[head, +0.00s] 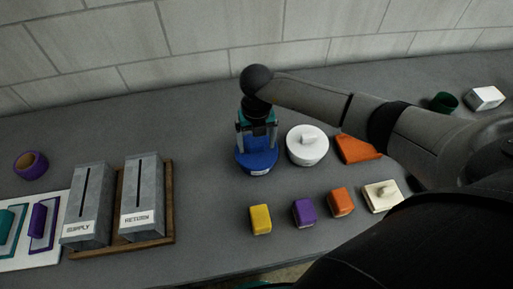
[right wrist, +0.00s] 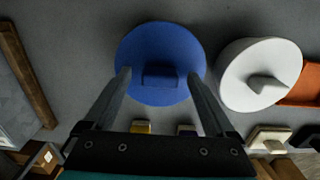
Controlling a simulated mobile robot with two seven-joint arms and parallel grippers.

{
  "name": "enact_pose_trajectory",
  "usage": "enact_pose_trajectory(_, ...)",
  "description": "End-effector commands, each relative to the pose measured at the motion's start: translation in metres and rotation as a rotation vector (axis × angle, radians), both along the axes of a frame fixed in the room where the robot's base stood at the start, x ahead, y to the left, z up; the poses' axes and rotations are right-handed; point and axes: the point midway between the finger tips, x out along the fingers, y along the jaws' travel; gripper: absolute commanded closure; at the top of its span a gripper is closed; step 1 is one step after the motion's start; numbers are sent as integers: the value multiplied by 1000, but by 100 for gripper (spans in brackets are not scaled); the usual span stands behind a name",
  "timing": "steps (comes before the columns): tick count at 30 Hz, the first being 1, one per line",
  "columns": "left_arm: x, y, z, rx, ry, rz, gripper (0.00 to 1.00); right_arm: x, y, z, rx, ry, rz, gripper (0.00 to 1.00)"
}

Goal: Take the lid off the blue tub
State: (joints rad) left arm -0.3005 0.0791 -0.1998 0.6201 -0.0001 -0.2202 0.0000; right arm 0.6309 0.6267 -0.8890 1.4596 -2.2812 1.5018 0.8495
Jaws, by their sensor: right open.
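My right gripper (head: 257,147) is over the tub, pointing down. In the right wrist view the right gripper (right wrist: 159,78) is open, its fingers on either side of the handle with a gap at each side. I cannot tell how far above the lid the fingertips are. My left gripper is not in view.
A white lidded tub (head: 307,151) stands close on the right, with an orange piece (head: 356,149) beyond it. Yellow (head: 260,219), purple (head: 303,212) and orange (head: 341,202) blocks lie in front. Grey slotted boxes (head: 142,205) stand on a wooden tray at left. The bench left of the tub is clear.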

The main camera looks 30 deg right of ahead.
Motion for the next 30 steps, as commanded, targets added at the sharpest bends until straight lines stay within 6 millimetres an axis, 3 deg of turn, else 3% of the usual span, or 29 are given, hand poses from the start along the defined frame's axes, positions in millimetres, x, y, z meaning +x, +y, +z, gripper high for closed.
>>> enact_pose_trajectory(5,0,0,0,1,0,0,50,0,0,0,0,0,1,10)
enact_pose_trajectory(27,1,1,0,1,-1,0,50,0,0,1,0,0,0,93)
enact_pose_trajectory(30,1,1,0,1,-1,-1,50,0,0,1,0,0,0,99)
